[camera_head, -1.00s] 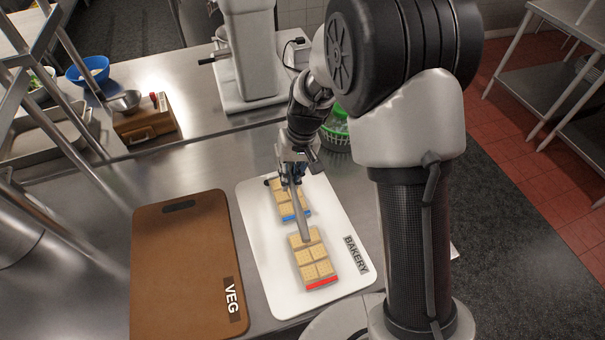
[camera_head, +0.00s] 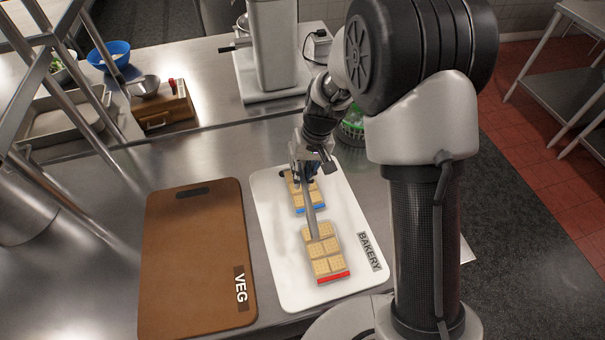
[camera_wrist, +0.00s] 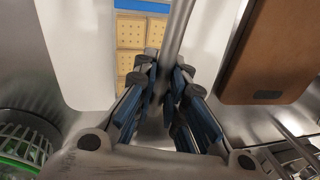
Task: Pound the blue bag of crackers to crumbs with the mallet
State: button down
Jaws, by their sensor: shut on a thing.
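The blue-marked bag of crackers (camera_head: 318,200) lies flat on the white board; it holds whole-looking crackers and has a blue band at its near end. In the wrist view its crackers (camera_wrist: 130,62) and blue band (camera_wrist: 140,5) show beside the rod. My gripper (camera_head: 305,172) is over the far end of this bag, shut on a grey metal rod, apparently the mallet's handle (camera_head: 310,212). The handle also runs up the wrist view (camera_wrist: 178,35). It slants across the blue-marked bag toward the red-marked bag. I cannot make out the mallet's head or whether it touches anything.
A red-banded cracker bag (camera_head: 328,262) lies nearer on the white BAKERY board (camera_head: 277,262). A brown VEG board (camera_head: 190,260) is at left. A green-filled basket (camera_head: 352,130), a mixer (camera_head: 275,50) and a wooden box (camera_head: 163,108) stand behind.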

aim_at(300, 191)
notch_tip(300, 191, down, 4)
jog(key=b, duration=0.2)
jog(key=shift+r+b, duration=0.15)
jog(key=shift+b, duration=0.2)
notch_tip(300, 191, up, 7)
jog(key=p, duration=0.4)
jog(key=shift+p, duration=0.4)
jog(key=shift+f, duration=0.2)
